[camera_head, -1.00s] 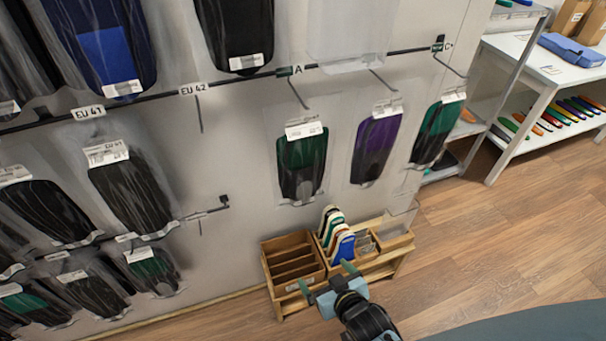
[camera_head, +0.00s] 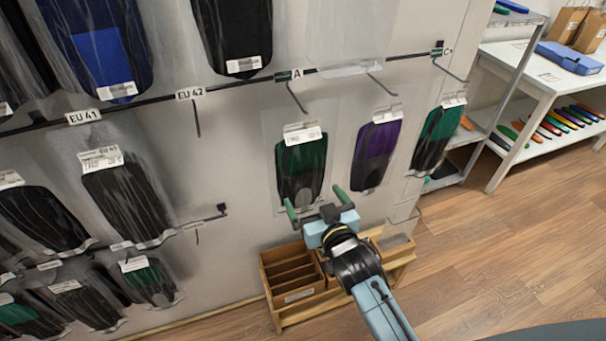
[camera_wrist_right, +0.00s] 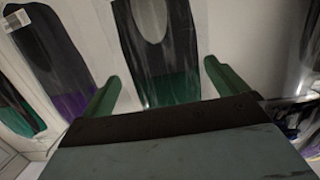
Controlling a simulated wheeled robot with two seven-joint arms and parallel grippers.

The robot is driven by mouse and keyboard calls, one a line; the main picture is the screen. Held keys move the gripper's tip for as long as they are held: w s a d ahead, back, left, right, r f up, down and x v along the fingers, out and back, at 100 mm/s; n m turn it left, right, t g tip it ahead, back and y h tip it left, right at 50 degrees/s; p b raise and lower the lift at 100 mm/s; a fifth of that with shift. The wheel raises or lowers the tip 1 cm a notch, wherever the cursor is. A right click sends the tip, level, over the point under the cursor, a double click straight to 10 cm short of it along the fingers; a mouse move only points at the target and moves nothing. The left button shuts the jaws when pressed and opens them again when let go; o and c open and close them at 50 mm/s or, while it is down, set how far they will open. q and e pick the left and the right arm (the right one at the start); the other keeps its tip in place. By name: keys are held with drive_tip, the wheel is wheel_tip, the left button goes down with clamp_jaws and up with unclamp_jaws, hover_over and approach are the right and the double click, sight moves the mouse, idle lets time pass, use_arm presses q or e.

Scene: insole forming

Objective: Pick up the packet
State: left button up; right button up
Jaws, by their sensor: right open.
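A packet with a green and black insole (camera_head: 301,165) hangs on the wall under the hook marked A. My right gripper (camera_head: 316,200) is open at the lower end of this packet, its green fingers spread apart. In the right wrist view the black and green packet (camera_wrist_right: 165,60) lies in line with the gap between the fingers (camera_wrist_right: 158,85), and nothing is gripped. A purple and black packet (camera_head: 377,152) hangs to its right, and another green and black packet (camera_head: 437,137) hangs further right. My left gripper is not in view.
A wooden rack with compartments (camera_head: 283,252) stands on the floor below, partly hidden by my right arm. More packets (camera_head: 127,200) hang on the left wall. A white table (camera_head: 545,75) stands at the back right. Wooden floor at the right is open.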

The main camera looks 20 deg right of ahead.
sight(305, 181)
drive_tip(key=shift+w+a+f, duration=0.1)
drive_tip(key=shift+w+f, duration=0.05)
drive_tip(key=shift+w, duration=1.2)
drive_tip(key=shift+w+f, duration=0.1)
drive_tip(key=shift+w, duration=1.25)
drive_tip(key=shift+c, duration=0.4)
drive_tip(key=c, duration=1)
drive_tip(key=shift+r, duration=0.15)
